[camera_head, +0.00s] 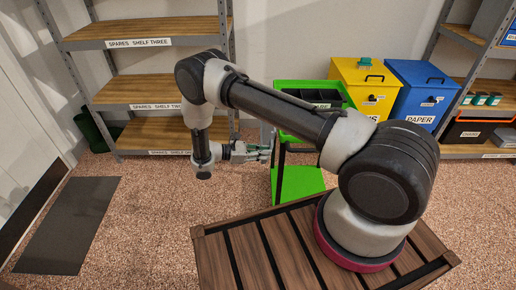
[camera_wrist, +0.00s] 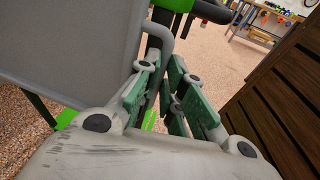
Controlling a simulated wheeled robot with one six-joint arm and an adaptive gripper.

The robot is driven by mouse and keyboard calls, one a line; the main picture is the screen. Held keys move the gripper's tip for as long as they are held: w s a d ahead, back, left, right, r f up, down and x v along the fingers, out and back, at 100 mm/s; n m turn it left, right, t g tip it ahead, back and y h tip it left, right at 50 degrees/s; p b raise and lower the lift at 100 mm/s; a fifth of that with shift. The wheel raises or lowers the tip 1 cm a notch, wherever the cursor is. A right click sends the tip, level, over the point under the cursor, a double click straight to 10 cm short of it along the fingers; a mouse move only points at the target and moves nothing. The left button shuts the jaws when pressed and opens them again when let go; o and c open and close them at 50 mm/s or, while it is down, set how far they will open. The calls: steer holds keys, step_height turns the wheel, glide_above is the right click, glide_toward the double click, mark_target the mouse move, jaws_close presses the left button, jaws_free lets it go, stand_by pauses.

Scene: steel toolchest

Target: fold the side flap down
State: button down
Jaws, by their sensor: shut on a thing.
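The side flap is a plain grey panel (camera_wrist: 80,40) filling the upper left of the wrist view, with a grey bent bar (camera_wrist: 166,32) at its right edge. My gripper (camera_wrist: 166,66) has green-padded fingers closed around the lower part of this bar; the exact contact is partly hidden by the fingers. In the head view my gripper (camera_head: 266,153) is at the left side of the green trolley (camera_head: 312,182). The flap is small and mostly hidden there, so its angle is hard to tell.
A yellow bin (camera_head: 362,88) and a blue PAPER bin (camera_head: 420,90) stand behind the trolley. Shelves (camera_head: 150,42) line the back wall. My slatted wooden deck is in front. A dark mat (camera_head: 68,225) lies on open floor at the left.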

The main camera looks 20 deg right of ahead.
steer(key=shift+s+d+f+g+h, duration=0.15)
steer(key=shift+d+f+h, duration=0.05)
steer(key=shift+d+h, duration=0.3)
steer(key=shift+s+d+f+g+h, duration=0.2)
steer(key=shift+d+h, duration=0.15)
steer(key=shift+h, duration=0.25)
steer(key=shift+d, duration=0.1)
steer(key=c, duration=1.8)
jaws_free()
steer(key=a, duration=0.4)
steer(key=w+a, duration=0.1)
steer(key=a, duration=0.7)
steer(key=shift+w+f, duration=0.15)
steer(key=shift+w, duration=0.1)
steer(key=shift+f, duration=0.1)
